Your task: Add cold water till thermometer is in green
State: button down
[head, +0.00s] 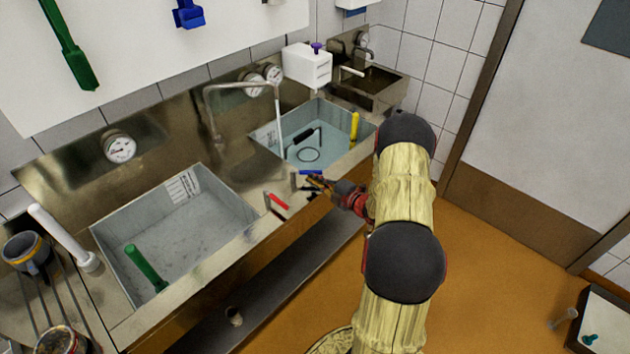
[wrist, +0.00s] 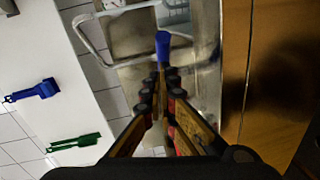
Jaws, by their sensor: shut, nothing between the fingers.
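A blue-handled tap lever (head: 310,173) stands on the front edge of the right sink (head: 262,150). A red-handled lever (head: 277,203) stands left of it. My gripper (head: 318,182) is shut and empty, right at the blue lever. In the wrist view the blue handle (wrist: 163,48) lies just beyond my fingertips (wrist: 160,78); I cannot tell whether they touch. The spout (head: 245,86) reaches over the right sink, with a pale stream below it. That sink holds water.
The left sink (head: 225,185) holds a green-handled tool (head: 146,268) and has its own dial (head: 120,147). A yellow handle (head: 354,127) and a black-handled tool (head: 301,139) are in the right sink.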

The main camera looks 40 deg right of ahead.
aim_at(315, 172)
jog(key=shift+w+d+n+y+b, duration=0.2)
jog(key=shift+d+n+y+b, duration=0.35)
jog(key=shift+n+y+b, duration=0.3)
jog(key=shift+w+d+f+n+g+y+b, duration=0.1)
jog(key=shift+w+d+n+g+y+b, duration=0.15)
jog(key=shift+y+b, duration=0.25)
jog(key=shift+w+d+f+n+g+y+b, duration=0.1)
jog(key=shift+d+n+g+y+b, duration=0.15)
jog(key=shift+y+b, duration=0.2)
jog(key=n+y+b, duration=0.1)
jog(key=w+d+n+y+b, duration=0.1)
jog(key=shift+d+g+y, duration=0.2)
jog(key=shift+g+y, duration=0.1)
jog(key=shift+g, duration=0.1)
jog(key=shift+w+d+n+g+y+b, duration=0.35)
jog(key=shift+n+g+y+b, duration=0.15)
jog(key=shift+n+y+b, duration=0.3)
jog(key=shift+w+d+r, duration=0.2)
jog(key=shift+w+d, duration=0.05)
jog(key=shift+w, duration=0.15)
jog(key=shift+b, duration=0.3)
